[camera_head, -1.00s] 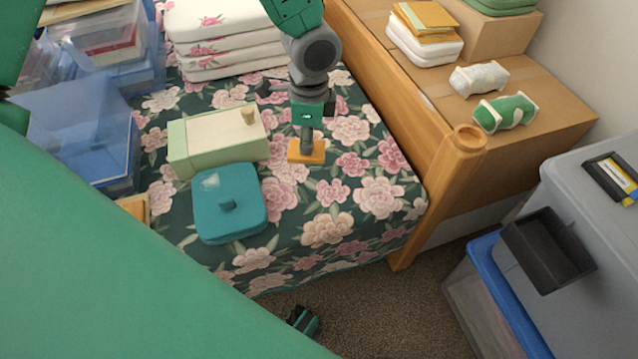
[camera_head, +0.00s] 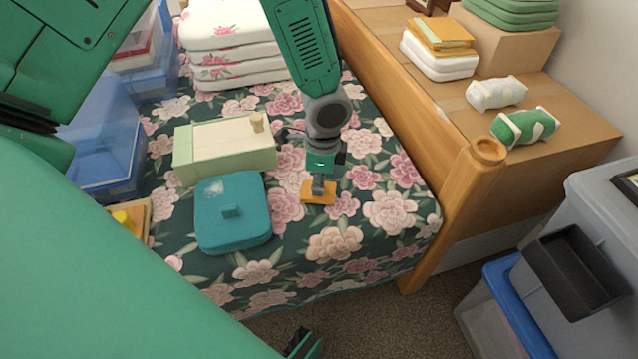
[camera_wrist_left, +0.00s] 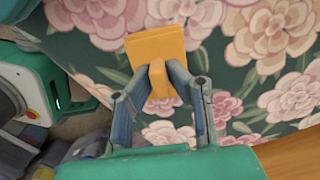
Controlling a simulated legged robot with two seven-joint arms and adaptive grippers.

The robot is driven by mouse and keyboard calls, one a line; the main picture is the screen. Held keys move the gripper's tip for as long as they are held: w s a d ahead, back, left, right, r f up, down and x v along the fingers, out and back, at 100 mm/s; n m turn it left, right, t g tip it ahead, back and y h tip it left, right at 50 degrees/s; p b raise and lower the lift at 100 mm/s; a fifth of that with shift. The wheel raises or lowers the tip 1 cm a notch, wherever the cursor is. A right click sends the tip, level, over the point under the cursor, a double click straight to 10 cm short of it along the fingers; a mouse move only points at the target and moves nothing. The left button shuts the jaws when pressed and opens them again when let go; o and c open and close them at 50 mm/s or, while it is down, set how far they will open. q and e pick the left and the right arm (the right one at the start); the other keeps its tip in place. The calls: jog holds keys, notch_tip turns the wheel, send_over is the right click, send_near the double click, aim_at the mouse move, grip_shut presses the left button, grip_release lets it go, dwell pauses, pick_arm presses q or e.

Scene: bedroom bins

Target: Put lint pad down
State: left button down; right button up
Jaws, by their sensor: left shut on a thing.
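The lint pad (camera_head: 318,198) is an orange-yellow block with a small upright grip. It is over the floral bedspread, right of the teal lidded box; I cannot tell whether it touches the cloth. My left gripper (camera_head: 318,182) is above it, pointing down, shut on its grip. In the left wrist view the lint pad (camera_wrist_left: 155,45) lies flat beyond the fingers, with its grip between the fingertips of the left gripper (camera_wrist_left: 159,76).
The teal box (camera_head: 240,237) and a pale green box (camera_head: 185,160) stand left of the pad. Folded floral linens (camera_head: 215,30) are behind. A wooden bed rail (camera_head: 405,120) runs along the right. Bare bedspread (camera_head: 375,210) lies right and in front of the pad.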

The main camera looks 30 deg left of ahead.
pick_arm(q)
jog(key=shift+f, duration=0.15)
jog(key=c, duration=1.6)
grip_release()
jog(key=shift+a, duration=0.1)
jog(key=shift+o, duration=0.2)
notch_tip(320, 180, up, 12)
jog(key=p, duration=0.5)
jog(key=shift+w+d, duration=0.25)
jog(key=shift+d, duration=0.05)
